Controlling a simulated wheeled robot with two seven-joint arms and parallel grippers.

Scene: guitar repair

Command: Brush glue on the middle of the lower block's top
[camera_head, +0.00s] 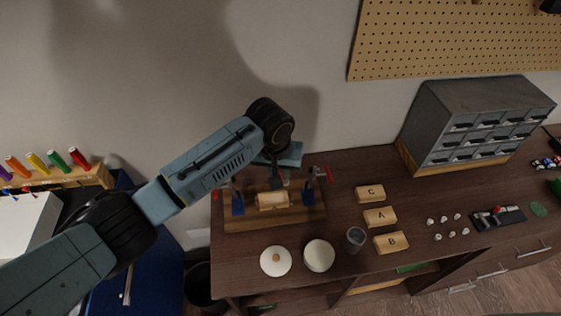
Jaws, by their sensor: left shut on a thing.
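The light wooden lower block (272,201) lies on a brown wooden board (242,220) between two blue clamps with red handles, the left clamp (237,202) and the right clamp (308,193). My left arm reaches in from the left, and my left gripper (276,182) points down just above the block. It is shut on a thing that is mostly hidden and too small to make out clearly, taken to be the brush. Whether its tip touches the block I cannot tell. An open whitish pot (319,256) stands in front of the board. My right gripper is not in view.
A round cream lid (275,261) and a grey cup (355,238) flank the pot. Wooden blocks C (370,194), A (380,217) and B (390,242) lie to the right. A grey drawer cabinet (475,120) stands at the back right. Several small white pieces lie near the right.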

